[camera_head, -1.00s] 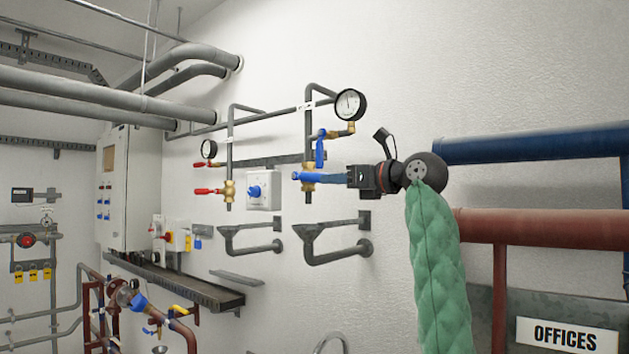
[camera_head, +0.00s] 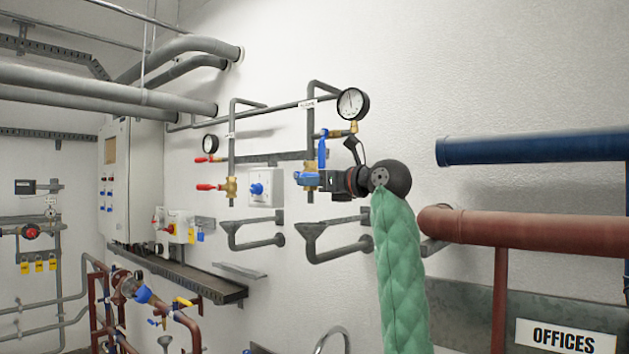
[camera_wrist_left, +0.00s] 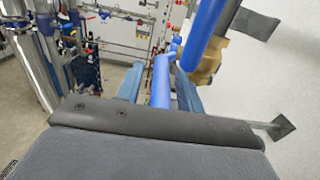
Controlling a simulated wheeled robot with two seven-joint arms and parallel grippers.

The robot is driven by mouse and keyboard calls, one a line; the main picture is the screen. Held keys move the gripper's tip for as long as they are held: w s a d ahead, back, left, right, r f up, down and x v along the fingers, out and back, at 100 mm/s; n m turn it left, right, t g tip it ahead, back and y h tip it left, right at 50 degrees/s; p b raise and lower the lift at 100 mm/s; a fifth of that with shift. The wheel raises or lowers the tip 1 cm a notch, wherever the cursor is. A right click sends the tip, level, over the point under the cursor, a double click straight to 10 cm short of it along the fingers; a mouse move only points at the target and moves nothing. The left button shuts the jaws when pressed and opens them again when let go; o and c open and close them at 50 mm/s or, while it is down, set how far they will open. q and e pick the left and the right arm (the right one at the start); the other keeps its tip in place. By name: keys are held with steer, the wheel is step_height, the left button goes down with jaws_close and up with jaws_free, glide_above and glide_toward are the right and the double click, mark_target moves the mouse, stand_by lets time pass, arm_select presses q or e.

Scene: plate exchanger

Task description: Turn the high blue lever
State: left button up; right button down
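The high blue lever (camera_head: 322,149) hangs upright below the pressure gauge on the wall piping, at the upper brass fitting. In the left wrist view it is probably the thick blue bar (camera_wrist_left: 207,28) close to the camera. A lower blue lever (camera_head: 298,175) lies sideways at the lower brass valve. My left gripper (camera_head: 308,181) is at this lower valve, below the high lever. In the left wrist view its two blue fingers (camera_wrist_left: 160,88) are apart, with a bent blue lever (camera_wrist_left: 162,75) between them and gaps showing on both sides. My right gripper is out of view.
A pressure gauge (camera_head: 352,103) sits just above the high lever. Two red levers (camera_head: 207,187) and a white switch box (camera_head: 264,188) are to the left. Drain funnels (camera_head: 312,230) are below. Blue (camera_head: 530,148) and red (camera_head: 530,230) pipes run at the right.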

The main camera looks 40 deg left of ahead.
arm_select(q)
jaws_close()
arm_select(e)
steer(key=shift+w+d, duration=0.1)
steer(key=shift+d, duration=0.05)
arm_select(q)
steer(key=shift+r, duration=0.1)
steer(key=shift+r+h, duration=0.1)
steer(key=shift+h, duration=0.2)
steer(key=shift+r+h+b, duration=0.25)
steer(key=shift+h+b, duration=0.05)
steer(key=shift+c, duration=0.7)
jaws_free()
steer(key=shift+o, duration=0.7)
steer(key=shift+d, duration=0.1)
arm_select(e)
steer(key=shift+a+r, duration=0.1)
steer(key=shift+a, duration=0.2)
